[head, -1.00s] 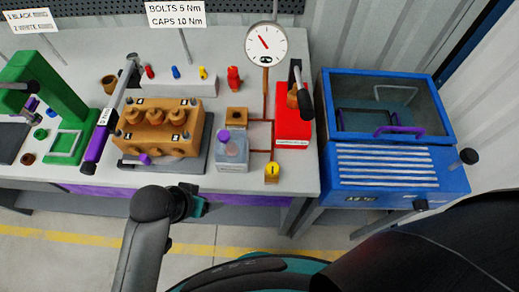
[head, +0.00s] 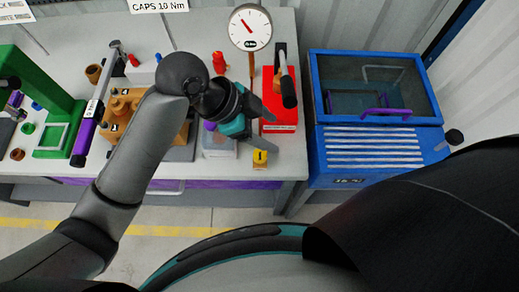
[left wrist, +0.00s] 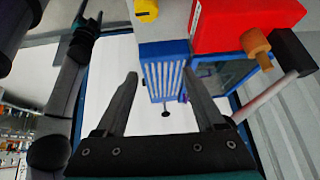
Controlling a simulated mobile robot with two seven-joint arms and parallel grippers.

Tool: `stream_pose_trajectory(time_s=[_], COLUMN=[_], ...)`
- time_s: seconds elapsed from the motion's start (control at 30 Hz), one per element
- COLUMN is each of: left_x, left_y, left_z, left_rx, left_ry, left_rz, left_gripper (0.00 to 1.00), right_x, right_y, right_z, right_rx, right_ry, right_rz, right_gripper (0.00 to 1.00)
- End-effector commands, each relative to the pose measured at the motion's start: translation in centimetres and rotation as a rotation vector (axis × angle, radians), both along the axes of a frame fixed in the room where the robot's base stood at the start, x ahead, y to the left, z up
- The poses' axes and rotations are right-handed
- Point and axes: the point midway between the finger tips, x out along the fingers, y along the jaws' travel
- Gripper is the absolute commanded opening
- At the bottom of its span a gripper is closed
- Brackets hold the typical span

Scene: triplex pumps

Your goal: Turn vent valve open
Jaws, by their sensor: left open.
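A small yellow block (head: 260,158) with a black mark stands at the bench's front edge in the head view; I cannot tell for sure that it is the vent valve. It also shows at the top of the left wrist view (left wrist: 147,9). My left gripper (head: 256,112) is above the bench, behind the yellow block and close to the red pump box (head: 279,124). In the left wrist view its fingers (left wrist: 160,76) are apart with nothing between them. The arm hides part of the bench. A dark gripper-like part, probably my right gripper (left wrist: 88,20), shows small at the upper left.
A pressure gauge (head: 250,28) stands behind my gripper. A lever with a black handle (head: 288,92) rises from the red box. A blue cabinet (head: 374,150) stands at the right.

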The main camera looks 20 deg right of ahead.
Motion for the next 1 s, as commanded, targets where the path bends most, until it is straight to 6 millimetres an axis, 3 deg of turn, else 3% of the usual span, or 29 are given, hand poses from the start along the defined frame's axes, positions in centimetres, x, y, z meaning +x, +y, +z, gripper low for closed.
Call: stream_pose_trajectory(time_s=[0.23,0.5,0.77,1.0], left_x=[1.0,3.5,5.1,4.2], left_y=[-0.1,2.7,4.4,4.1], left_z=[0.9,2.2,3.2,1.0], left_rx=[0.078,0.169,0.198,0.197], left_ry=[-0.069,-0.078,-0.067,-0.064], left_rz=[-0.422,-0.728,-0.826,-0.834], left_gripper=[0.71,0.71,0.71,0.71], right_x=[0.0,-0.1,-0.1,-0.1], right_y=[0.0,-0.1,-0.3,-0.3], right_z=[0.0,0.0,0.0,0.0], right_rx=[0.0,-0.001,-0.004,-0.004], right_ry=[0.001,0.001,0.001,0.001], right_rz=[0.001,0.001,0.002,0.002], right_gripper=[0.67,0.67,0.67,0.67])
